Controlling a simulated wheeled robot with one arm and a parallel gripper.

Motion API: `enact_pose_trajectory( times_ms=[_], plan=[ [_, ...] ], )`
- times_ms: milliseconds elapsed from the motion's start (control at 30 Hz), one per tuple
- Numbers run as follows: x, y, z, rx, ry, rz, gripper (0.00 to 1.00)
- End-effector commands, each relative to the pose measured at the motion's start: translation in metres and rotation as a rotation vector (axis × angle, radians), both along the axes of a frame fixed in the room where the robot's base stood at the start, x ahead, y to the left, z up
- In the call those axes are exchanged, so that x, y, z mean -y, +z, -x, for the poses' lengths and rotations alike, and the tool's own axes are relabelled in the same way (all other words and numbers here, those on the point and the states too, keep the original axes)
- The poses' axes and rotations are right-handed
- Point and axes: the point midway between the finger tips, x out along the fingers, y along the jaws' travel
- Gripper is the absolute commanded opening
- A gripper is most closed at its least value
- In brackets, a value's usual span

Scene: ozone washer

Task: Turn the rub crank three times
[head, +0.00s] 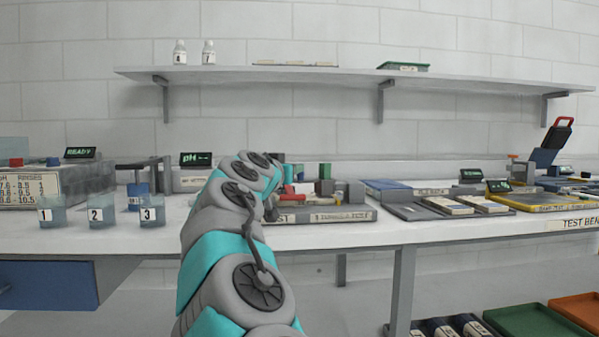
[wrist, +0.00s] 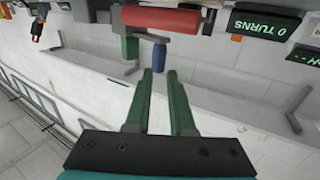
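The rub station shows upside down in the wrist view, with a red roller (wrist: 162,19) and a grey crank bar (wrist: 145,35) beside it. A display (wrist: 264,25) reads "0 TURNS". In the head view my arm hides the gripper and part of the station, but the red roller (head: 299,190) shows.
Numbered clear beakers (head: 98,210) stand at the left of the bench. A labelled tray (head: 340,215) lies right of my arm, then flat trays and a yellow-edged board (head: 545,202). A shelf (head: 300,76) with two bottles runs above. Bins stand below at right.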

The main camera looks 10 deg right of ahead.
Motion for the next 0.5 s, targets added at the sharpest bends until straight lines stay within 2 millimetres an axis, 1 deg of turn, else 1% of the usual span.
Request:
enact_pose_trajectory(
  times_ms=[33,67,167,267,300,433,500],
  plan=[
    [-0.007,0.004,0.002,-0.003,0.021,-0.015,0.15],
    [-0.012,0.008,0.004,-0.007,0.036,-0.029,0.11],
    [-0.031,0.031,0.016,-0.024,0.116,-0.082,0.00],
    [-0.045,0.056,0.033,-0.057,0.220,-0.141,0.00],
    [-0.047,0.064,0.039,-0.070,0.264,-0.161,0.00],
    [-0.047,0.090,0.060,-0.109,0.413,-0.216,0.00],
    [-0.041,0.100,0.069,-0.126,0.496,-0.236,0.00]
  ],
)
